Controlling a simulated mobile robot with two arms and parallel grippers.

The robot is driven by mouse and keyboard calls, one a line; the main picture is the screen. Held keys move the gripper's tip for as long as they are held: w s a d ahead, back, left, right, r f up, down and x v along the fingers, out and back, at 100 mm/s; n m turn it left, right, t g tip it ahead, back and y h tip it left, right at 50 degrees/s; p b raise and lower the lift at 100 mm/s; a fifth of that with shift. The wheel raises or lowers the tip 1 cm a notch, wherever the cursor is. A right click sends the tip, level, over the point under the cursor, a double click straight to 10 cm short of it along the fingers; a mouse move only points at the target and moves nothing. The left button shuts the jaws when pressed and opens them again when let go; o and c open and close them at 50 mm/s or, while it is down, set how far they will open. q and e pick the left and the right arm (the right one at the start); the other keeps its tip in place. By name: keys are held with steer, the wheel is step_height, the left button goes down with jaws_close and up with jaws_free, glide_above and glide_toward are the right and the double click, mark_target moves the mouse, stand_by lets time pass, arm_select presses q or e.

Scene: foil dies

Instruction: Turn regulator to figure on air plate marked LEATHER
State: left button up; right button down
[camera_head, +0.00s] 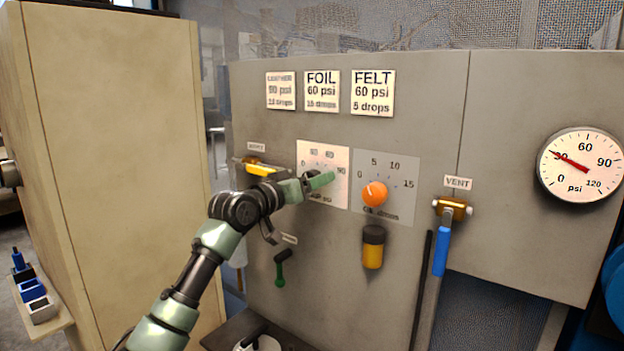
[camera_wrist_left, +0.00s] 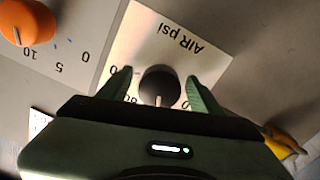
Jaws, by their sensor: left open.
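The air plate marked LEATHER (camera_head: 281,90) is at the left of three plates; its small print is blurred and appears to read 90 psi. The regulator is a dark round knob (camera_wrist_left: 157,79) on a white dial marked AIR psi (camera_wrist_left: 165,36), which also shows in the head view (camera_head: 312,152). My left gripper (camera_head: 320,181) is at this dial and hides the knob in the head view. In the left wrist view its open fingers (camera_wrist_left: 159,88) stand either side of the knob, with gaps visible. A pale mark shows on the knob's lower side. The gauge (camera_head: 583,180) needle points near 30.
An orange drops knob (camera_head: 375,194) is just right of the dial, with an amber bowl (camera_head: 373,252) below it. A yellow-handled valve (camera_head: 262,170) lies close by my left wrist. A green lever (camera_head: 281,270) is below. The blue vent handle (camera_head: 441,250) hangs at right.

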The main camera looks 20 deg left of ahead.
arm_select(q)
steer(key=c, duration=1.4)
